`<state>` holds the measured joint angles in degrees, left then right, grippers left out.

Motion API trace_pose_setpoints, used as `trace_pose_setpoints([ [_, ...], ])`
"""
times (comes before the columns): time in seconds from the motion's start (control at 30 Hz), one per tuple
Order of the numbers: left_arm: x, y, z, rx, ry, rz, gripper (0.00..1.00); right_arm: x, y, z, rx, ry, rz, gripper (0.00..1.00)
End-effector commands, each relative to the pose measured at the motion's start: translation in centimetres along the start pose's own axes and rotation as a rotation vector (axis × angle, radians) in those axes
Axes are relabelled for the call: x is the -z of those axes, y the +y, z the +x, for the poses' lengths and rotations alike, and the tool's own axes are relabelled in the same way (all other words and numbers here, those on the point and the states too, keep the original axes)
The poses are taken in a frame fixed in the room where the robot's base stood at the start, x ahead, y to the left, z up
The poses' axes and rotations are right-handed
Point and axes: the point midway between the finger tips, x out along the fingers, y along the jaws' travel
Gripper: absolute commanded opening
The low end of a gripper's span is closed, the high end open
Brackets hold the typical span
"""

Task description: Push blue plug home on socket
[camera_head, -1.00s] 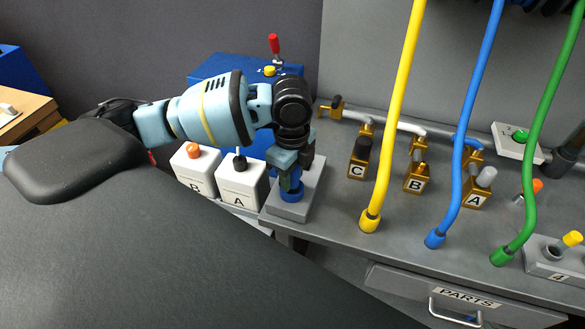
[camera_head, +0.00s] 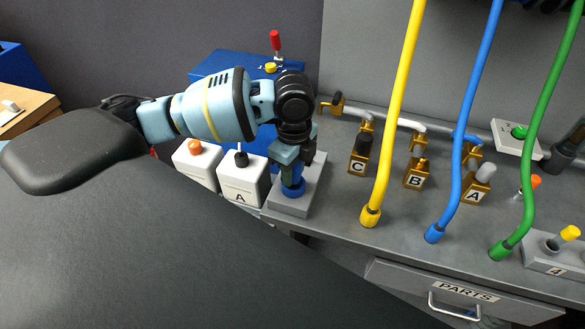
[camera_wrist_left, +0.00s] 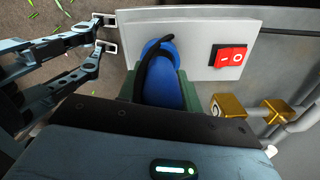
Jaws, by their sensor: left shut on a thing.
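The blue plug (camera_head: 293,174) stands roughly upright over the grey socket block (camera_head: 312,182), with a blue ring (camera_head: 292,191) at its foot. My left gripper (camera_head: 290,158) is shut on the plug from above. In the left wrist view the plug (camera_wrist_left: 167,92) sits between the green fingers, with a black cord over it. The block (camera_wrist_left: 215,22) carries a red rocker switch (camera_wrist_left: 232,57). Whether the plug is fully seated cannot be told. My right gripper (camera_wrist_left: 107,34) shows in the left wrist view, its fingers apart and empty; the head view does not show it.
White boxes, one marked A (camera_head: 240,182), stand left of the block. Brass valves marked C (camera_head: 360,155), B and A stand on the bench to the right. Yellow (camera_head: 385,150), blue (camera_head: 463,160) and green (camera_head: 528,150) hoses hang in front. A drawer (camera_head: 460,293) is below.

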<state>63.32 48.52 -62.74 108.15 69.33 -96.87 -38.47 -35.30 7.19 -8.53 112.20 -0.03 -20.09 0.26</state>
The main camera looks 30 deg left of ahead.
Motion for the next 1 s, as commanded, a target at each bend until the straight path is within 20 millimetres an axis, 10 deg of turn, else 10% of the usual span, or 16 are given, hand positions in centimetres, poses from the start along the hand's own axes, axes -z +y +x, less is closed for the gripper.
trace_pose_setpoints([
  [1.0, 0.0, 0.0, 1.2, -0.002, 0.0, 0.0, 0.11, -0.4, 0.0, 0.0, 0.0, -0.008, 0.001, 0.36],
])
